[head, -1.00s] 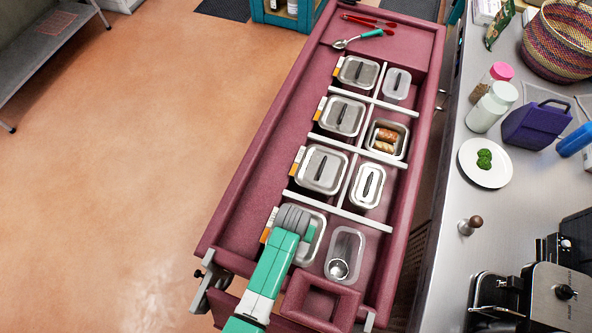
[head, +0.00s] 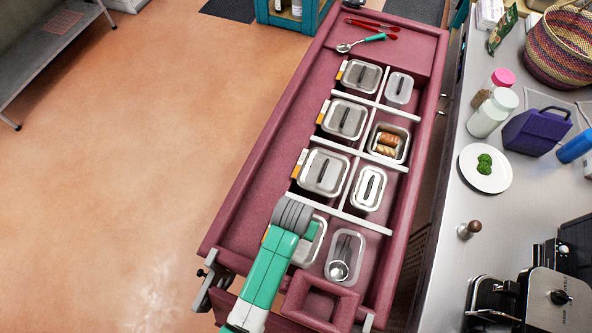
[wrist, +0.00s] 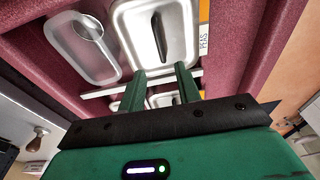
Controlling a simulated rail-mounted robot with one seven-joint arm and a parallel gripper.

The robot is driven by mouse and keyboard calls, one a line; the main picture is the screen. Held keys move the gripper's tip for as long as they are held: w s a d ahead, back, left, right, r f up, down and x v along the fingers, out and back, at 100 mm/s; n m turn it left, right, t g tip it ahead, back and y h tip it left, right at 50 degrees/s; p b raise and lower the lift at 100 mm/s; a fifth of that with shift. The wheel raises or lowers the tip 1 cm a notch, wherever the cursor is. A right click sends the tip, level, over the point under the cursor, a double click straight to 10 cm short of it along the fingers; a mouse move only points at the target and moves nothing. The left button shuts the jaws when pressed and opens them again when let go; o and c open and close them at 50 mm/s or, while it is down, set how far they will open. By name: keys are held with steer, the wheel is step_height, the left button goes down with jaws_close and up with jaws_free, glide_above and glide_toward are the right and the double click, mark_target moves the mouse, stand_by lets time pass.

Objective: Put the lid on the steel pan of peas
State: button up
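The steel pan of peas (wrist: 191,75), with a PEAS label on its side, is at the top of the wrist view. A steel lid (wrist: 133,35) with a dark slot-like handle lies over it and looks seated. In the head view this lidded pan (head: 309,255) is at the near left of the rack, partly hidden by my arm. My gripper (wrist: 160,70) has its two green fingers apart, with nothing between them. They show just beside the lid's edge in the wrist view, apart from the handle. In the head view the fingertips are mostly hidden.
A clear container (head: 345,258) with a ladle stands right of the peas pan. Several lidded steel pans fill the other divided compartments; an open one (head: 388,142) holds brown rolls. White dividers (head: 362,222) separate them. The left ledge of the maroon rack (head: 262,165) is clear.

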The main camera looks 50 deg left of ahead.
steer(key=r, duration=0.3)
steer(key=shift+s+d, duration=0.15)
steer(key=shift+s, duration=0.05)
steer(key=w+d+r+m+t+y, duration=0.15)
steer(key=w+r+t, duration=0.25)
steer(key=w+r, duration=0.65)
steer(key=w+d+r+m+t+y, duration=0.15)
steer(key=w+r+t, duration=0.4)
steer(key=r, duration=0.85)
steer(key=w+d+r+t+h, duration=0.15)
steer(key=d+r, duration=0.25)
steer(key=r, duration=0.5)
steer(key=w+d+r+t+y, duration=0.1)
steer(key=w+d+r+t, duration=0.15)
steer(key=r, duration=0.65)
steer(key=s+d+r+m+t+h+p, duration=0.1)
steer(key=s+d+r+t, duration=0.2)
steer(key=r, duration=0.7)
steer(key=s+d+r+m+t+h+p, duration=0.1)
steer(key=s+d+r+t+p, duration=0.1)
steer(key=r, duration=0.8)
steer(key=s+d+r+m+t+h+p, duration=0.1)
steer(key=s+d+r+t, duration=0.4)
steer(key=r, duration=0.6)
steer(key=shift+s+d+p, duration=0.65)
steer(key=shift+s+d, duration=0.2)
steer(key=shift+d, duration=0.1)
